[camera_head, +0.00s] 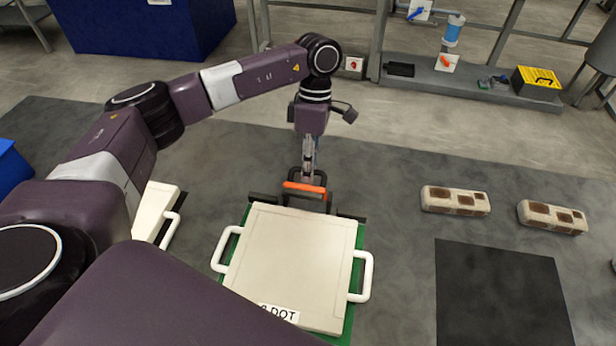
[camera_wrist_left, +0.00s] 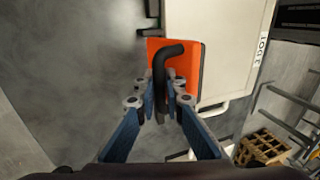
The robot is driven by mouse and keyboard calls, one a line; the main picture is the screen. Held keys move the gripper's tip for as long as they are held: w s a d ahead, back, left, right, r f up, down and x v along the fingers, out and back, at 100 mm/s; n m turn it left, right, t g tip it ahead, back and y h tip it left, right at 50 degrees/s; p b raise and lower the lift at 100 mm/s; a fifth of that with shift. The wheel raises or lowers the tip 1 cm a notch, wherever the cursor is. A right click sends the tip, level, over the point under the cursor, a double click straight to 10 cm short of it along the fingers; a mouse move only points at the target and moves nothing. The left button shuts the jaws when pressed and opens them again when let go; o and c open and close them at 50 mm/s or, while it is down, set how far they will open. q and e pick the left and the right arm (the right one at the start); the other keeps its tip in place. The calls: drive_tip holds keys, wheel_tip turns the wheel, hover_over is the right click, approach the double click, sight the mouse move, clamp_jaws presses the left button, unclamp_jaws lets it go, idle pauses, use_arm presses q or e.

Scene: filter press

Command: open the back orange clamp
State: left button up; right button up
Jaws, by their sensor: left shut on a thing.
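The back orange clamp (camera_head: 305,188) is at the far edge of a pale filter press plate (camera_head: 292,262) with white side handles. In the left wrist view its orange part (camera_wrist_left: 189,66) lies beside the plate's edge, and its black bent handle (camera_wrist_left: 165,62) stands up in front of it. My left gripper (camera_head: 308,168) reaches down over the clamp from behind. In the left wrist view my left gripper (camera_wrist_left: 161,100) has its blue fingers on both sides of the black handle, shut on it. The clamp's base is partly hidden. My right gripper is not in view.
Two pale blocks with brown patches (camera_head: 455,200) (camera_head: 552,217) lie on the grey surface at right, near a dark square (camera_head: 500,290). Another pale plate (camera_head: 153,208) is at left, partly behind my arm.

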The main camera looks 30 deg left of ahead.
use_arm(q)
drive_tip(key=shift+w+a, duration=0.1)
clamp_jaws()
unclamp_jaws()
drive_tip(key=shift+w+a+f+b, duration=0.2)
drive_tip(key=shift+w+f+b, duration=0.05)
drive_tip(key=shift+w+b, duration=0.35)
drive_tip(key=shift+w+r, duration=0.1)
drive_tip(key=shift+w, duration=0.1)
drive_tip(key=shift+a, duration=0.1)
drive_tip(key=shift+w+a+f+b, duration=0.15)
drive_tip(key=shift+w+f+b, duration=0.25)
drive_tip(key=shift+w+b, duration=0.35)
drive_tip(key=shift+s, duration=0.2)
